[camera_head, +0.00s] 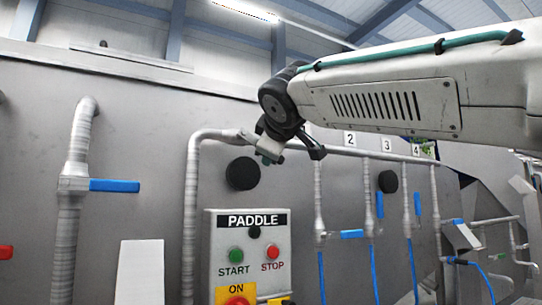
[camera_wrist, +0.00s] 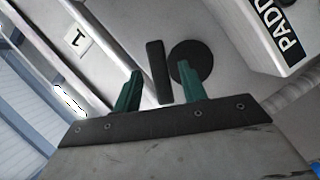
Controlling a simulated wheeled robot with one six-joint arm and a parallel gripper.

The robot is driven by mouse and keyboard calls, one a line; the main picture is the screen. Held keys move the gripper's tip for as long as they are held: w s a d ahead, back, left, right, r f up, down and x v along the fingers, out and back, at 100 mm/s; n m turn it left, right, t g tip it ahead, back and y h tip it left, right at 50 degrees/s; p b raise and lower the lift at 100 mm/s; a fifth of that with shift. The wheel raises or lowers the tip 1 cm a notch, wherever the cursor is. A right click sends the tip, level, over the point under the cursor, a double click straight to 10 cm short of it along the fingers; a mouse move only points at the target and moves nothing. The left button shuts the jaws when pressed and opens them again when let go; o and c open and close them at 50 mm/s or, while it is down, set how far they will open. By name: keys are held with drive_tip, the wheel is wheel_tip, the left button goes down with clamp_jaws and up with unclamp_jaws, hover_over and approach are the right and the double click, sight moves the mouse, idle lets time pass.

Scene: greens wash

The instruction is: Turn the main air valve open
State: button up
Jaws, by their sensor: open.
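My gripper (camera_head: 288,154) hangs in front of the steel panel, above and right of a black disc (camera_head: 242,173). In the wrist view its two teal fingers (camera_wrist: 160,76) are apart. A flat black bar (camera_wrist: 158,62) shows between the fingertips, with the black disc (camera_wrist: 196,60) beside it. I cannot tell whether the fingers touch the bar. No label marks the main air valve, so I cannot tell surely which part it is. A blue lever (camera_head: 115,185) sticks out sideways from the left vertical pipe.
The PADDLE control box (camera_head: 212,240) stands below my gripper, with green START (camera_head: 236,254) and red STOP (camera_head: 272,252) buttons. To the right are thin pipes with several blue levers (camera_head: 352,234) under numbered labels (camera_head: 350,139). A second black disc (camera_head: 388,181) is on the panel.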

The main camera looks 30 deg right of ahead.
drive_tip(key=shift+v, duration=1.65)
